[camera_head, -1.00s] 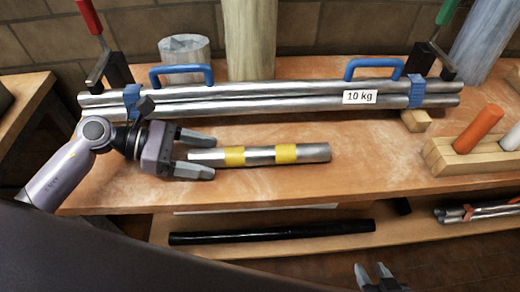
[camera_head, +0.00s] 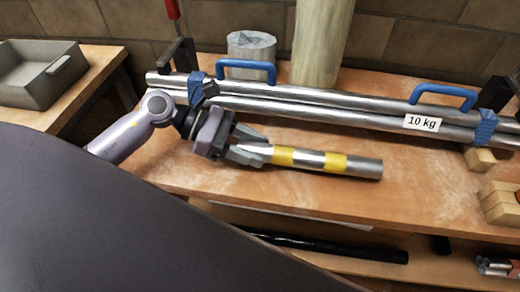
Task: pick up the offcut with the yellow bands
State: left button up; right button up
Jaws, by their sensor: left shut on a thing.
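The offcut, a short silver tube with two yellow bands (camera_head: 309,160), lies lengthwise from left to right above the front part of the wooden bench top. My left gripper (camera_head: 256,148) is shut on its left end, with a finger on each side. The banded middle and the right end stick out free to the right. I cannot tell whether the tube touches the bench or hangs just above it. My right gripper is not in view.
Long silver pipes (camera_head: 330,107) with blue handles and a "10 kg" label lie clamped behind the offcut. A wooden block (camera_head: 500,203) is at right, a grey tray (camera_head: 40,75) at far left. A black tube (camera_head: 330,247) lies on the lower shelf.

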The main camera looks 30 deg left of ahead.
pick_arm(q)
notch_tip(320, 180, up, 19)
jog(key=shift+s+f, duration=0.1)
